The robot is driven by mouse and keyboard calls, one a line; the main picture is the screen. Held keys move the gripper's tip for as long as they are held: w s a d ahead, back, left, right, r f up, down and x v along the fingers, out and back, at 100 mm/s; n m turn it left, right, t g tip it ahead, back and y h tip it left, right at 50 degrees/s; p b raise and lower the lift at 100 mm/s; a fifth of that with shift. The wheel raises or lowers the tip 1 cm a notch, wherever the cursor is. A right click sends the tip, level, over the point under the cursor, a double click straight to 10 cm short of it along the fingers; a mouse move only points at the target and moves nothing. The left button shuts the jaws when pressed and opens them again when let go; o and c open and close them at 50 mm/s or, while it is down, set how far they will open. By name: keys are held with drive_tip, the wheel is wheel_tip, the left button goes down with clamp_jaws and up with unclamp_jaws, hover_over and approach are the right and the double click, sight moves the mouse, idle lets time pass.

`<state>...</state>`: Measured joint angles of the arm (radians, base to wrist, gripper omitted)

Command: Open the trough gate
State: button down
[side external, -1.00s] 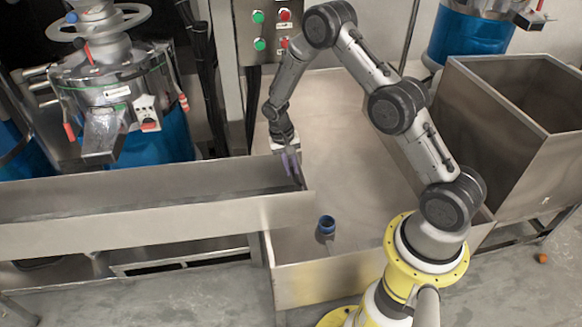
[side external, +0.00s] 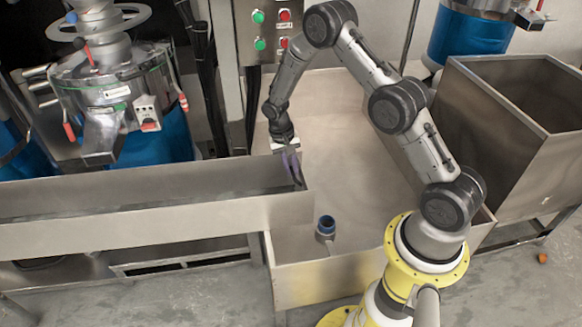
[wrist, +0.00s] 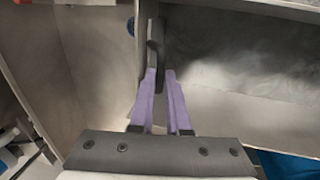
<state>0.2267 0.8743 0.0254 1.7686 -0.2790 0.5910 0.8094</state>
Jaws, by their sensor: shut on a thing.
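The long metal trough (side external: 150,215) runs in from the left and ends near the middle of the side external view. The trough gate is a dark upright plate at its right end, and its edge and handle show in the wrist view (wrist: 155,45). My gripper (side external: 292,165) is at that end, pointing down. In the wrist view its purple fingers (wrist: 160,85) are closed around the gate's dark handle. The fingertips hide part of the handle, and I cannot tell how far the gate is raised.
A tall open metal bin (side external: 510,130) stands at the right. A grinder with a blue drum (side external: 160,135) stands behind the trough. A button panel (side external: 270,30) is behind my arm.

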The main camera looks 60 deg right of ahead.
drive_tip(key=shift+r, duration=2.75)
drive_tip(key=c, duration=1.2)
unclamp_jaws()
drive_tip(key=shift+o, duration=0.2)
wheel_tip(320, 180, up, 14)
drive_tip(key=w+a, duration=0.1)
drive_tip(key=shift+w+a+f, duration=0.2)
drive_tip(key=shift+w+a, duration=0.2)
